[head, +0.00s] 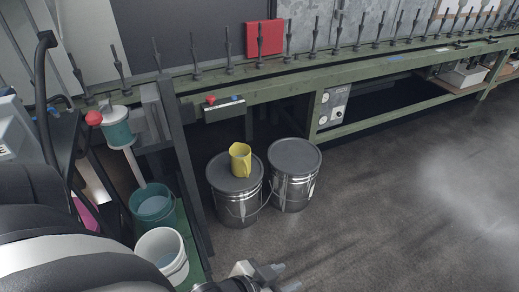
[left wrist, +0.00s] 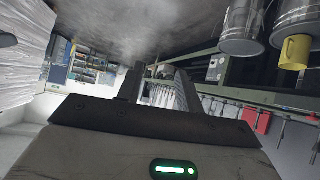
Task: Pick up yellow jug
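The yellow jug (head: 240,160) stands upright on the lid of the left one of two metal drums (head: 237,205) in the head view. It also shows at the right edge of the left wrist view (left wrist: 295,52), where the picture is turned over. My left gripper (head: 281,277) is at the bottom of the head view, nearer to me than the drums and well apart from the jug. Its two fingers stand apart with nothing between them in the left wrist view (left wrist: 158,88). My right gripper is in neither view.
The second metal drum (head: 295,175) stands close on the right. A green spindle rail (head: 390,57) runs behind the drums, with a dark post (head: 180,150) to their left. A teal bucket (head: 152,205) and a white bucket (head: 162,250) stand further left. The floor (head: 400,200) on the right is clear.

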